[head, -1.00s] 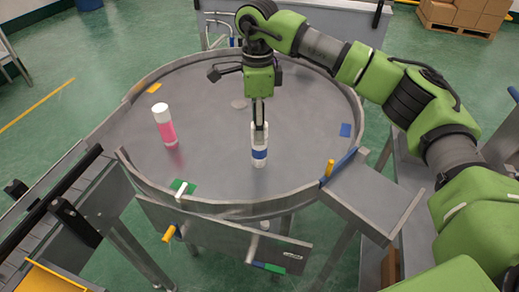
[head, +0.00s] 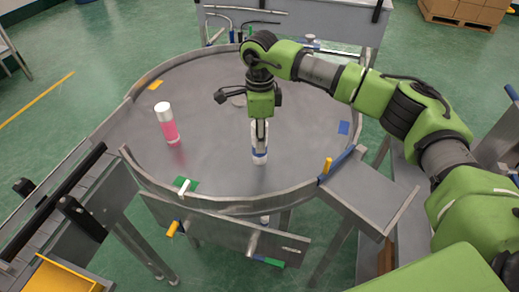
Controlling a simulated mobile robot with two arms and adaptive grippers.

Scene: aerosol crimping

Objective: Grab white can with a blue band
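The white can with a blue band (head: 260,158) stands upright on the round grey table (head: 205,160), near its front middle. My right gripper (head: 260,138) points straight down over the can. Its fingers overlap the can's upper part and hide some of it and of the blue band. I see the fingers edge-on, so I cannot tell whether they are open around the can or shut on it. My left gripper is not in view.
A pink can with a white cap (head: 167,125) stands upright on the left part of the table. A raised metal rim (head: 240,205) runs around the table. A conveyor (head: 60,205) is at the left, and a metal chute (head: 370,195) at the front right. The table's middle is mostly clear.

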